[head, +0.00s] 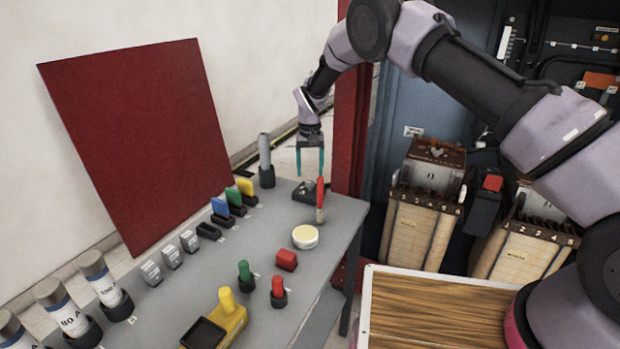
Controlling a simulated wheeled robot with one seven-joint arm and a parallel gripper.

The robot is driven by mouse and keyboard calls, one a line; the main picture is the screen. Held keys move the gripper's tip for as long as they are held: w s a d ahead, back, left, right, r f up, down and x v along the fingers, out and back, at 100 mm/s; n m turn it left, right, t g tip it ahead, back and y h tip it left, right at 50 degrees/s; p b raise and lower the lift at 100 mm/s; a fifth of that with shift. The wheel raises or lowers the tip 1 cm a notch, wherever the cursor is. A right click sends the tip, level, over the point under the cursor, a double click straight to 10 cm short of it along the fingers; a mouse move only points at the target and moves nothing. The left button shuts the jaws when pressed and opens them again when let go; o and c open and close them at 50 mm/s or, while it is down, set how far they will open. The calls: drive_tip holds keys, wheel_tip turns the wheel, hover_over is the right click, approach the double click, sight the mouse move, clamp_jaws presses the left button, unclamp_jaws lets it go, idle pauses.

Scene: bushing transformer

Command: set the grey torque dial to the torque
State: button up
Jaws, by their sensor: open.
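My gripper (310,172) is open and points down over the far end of the grey table. Its two teal fingers are apart, with nothing visible between them. A small dark block (304,191) with a greyish top sits on the table just below the fingertips. It may be the torque dial, but it is too small to read any marking or setting. A red-and-grey upright tool (320,200) stands just in front of it, close to the right finger in the picture. I cannot tell whether the finger touches that tool.
A grey cylinder (265,160) stands in a dark holder to the left. A round cream-topped tin (305,236), a red block (286,260) and a yellow device (218,322) are nearer on the table (258,222). The cabinet with wooden-sided units (420,215) is at right.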

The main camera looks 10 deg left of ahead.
sight(310, 182)
wheel_tip(310, 182, up, 7)
drive_tip(key=shift+f, duration=0.15)
drive_tip(key=d+r+m+t+y, duration=0.1)
drive_tip(key=d+r, duration=0.8)
drive_tip(key=r, duration=0.2)
drive_tip(key=d+r+m+t+y, duration=0.1)
drive_tip(key=d+r+m, duration=0.1)
drive_tip(key=d+r, duration=0.85)
drive_tip(key=s+d+r+m+t, duration=0.1)
drive_tip(key=s+d+r, duration=0.7)
drive_tip(key=d+r, duration=0.4)
drive_tip(key=s+d+m+t, duration=0.1)
drive_tip(key=s+d+t, duration=0.1)
drive_tip(key=s+d, duration=0.4)
drive_tip(key=s+d+m+t, duration=0.2)
drive_tip(key=s+d, duration=0.4)
drive_tip(key=s, duration=0.9)
drive_tip(key=shift+s+d+r, duration=0.3)
drive_tip(key=shift+s+r, duration=0.05)
drive_tip(key=shift+r, duration=0.05)
